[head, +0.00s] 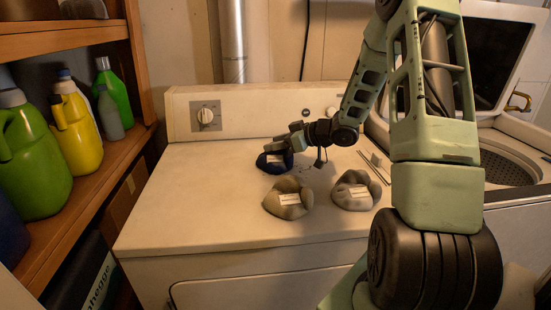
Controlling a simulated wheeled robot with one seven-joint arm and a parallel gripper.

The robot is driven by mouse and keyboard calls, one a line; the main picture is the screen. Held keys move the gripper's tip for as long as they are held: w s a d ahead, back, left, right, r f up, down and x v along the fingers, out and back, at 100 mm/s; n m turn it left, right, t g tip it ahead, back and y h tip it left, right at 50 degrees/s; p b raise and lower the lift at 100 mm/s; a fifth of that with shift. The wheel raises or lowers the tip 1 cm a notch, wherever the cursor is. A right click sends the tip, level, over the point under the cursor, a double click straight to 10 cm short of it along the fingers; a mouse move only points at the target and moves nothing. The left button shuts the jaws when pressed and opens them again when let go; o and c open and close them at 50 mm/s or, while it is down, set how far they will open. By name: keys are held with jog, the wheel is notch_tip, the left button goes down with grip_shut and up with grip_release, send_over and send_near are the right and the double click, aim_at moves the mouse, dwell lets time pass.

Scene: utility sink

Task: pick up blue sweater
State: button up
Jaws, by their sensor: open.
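The blue sweater (264,163) is a small dark blue bundle with a pale label, on the dryer top (190,200) near its back. My gripper (277,150) is open and directly over the blue sweater, covering part of it. The fingertips look very close to the cloth, but I cannot tell whether they touch it. The sweater's upper right side is hidden by the gripper.
Two other bundles, one tan (287,207) and one grey-beige (352,204), lie in front and to the right. The control panel (260,113) rises behind. A shelf (60,200) with several bottles stands left. An open washer (505,170) is right.

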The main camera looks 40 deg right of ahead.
jog(key=shift+x, duration=0.95)
grip_shut()
